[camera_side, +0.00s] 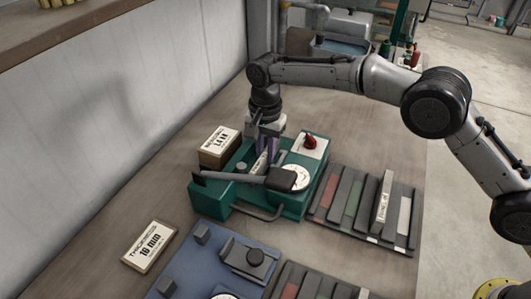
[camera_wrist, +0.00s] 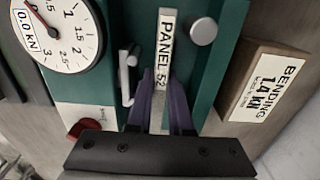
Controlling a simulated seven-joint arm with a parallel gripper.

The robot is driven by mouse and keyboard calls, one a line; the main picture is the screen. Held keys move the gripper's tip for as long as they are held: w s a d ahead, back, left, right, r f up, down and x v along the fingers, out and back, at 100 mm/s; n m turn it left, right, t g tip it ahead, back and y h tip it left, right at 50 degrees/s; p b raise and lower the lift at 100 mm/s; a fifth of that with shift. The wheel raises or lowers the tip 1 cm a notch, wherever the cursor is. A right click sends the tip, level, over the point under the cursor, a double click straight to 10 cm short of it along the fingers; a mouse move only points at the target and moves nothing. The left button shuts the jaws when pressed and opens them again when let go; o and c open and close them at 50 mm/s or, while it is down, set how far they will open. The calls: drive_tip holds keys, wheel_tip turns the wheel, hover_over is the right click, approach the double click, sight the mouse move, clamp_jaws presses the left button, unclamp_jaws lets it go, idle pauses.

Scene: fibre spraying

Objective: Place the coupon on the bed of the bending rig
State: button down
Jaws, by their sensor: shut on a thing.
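The coupon (camera_wrist: 164,47) is a narrow pale strip lettered PANEL 52. In the wrist view it lies over the green bending rig (camera_wrist: 222,57), with its near end between my purple fingers. My gripper (camera_wrist: 160,84) is shut on it. In the side view my gripper (camera_side: 267,146) points down over the middle of the green bending rig (camera_side: 211,199), behind the black lever (camera_side: 225,177). I cannot tell whether the coupon touches the bed.
The rig's dial (camera_wrist: 60,30) shows 0.0 kN, with a red knob (camera_side: 310,141) near it. A BENDING 1.4 kN sign (camera_side: 219,147) stands behind. A rack (camera_side: 333,226) of several strips is at right. A blue rig (camera_side: 205,262) and thickness sign (camera_side: 149,247) are in front.

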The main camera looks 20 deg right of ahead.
sight(265, 152)
drive_tip(key=c, duration=0.8)
unclamp_jaws()
drive_tip(key=shift+c, duration=0.2)
wheel_tip(265, 152, up, 12)
drive_tip(key=shift+r, duration=0.15)
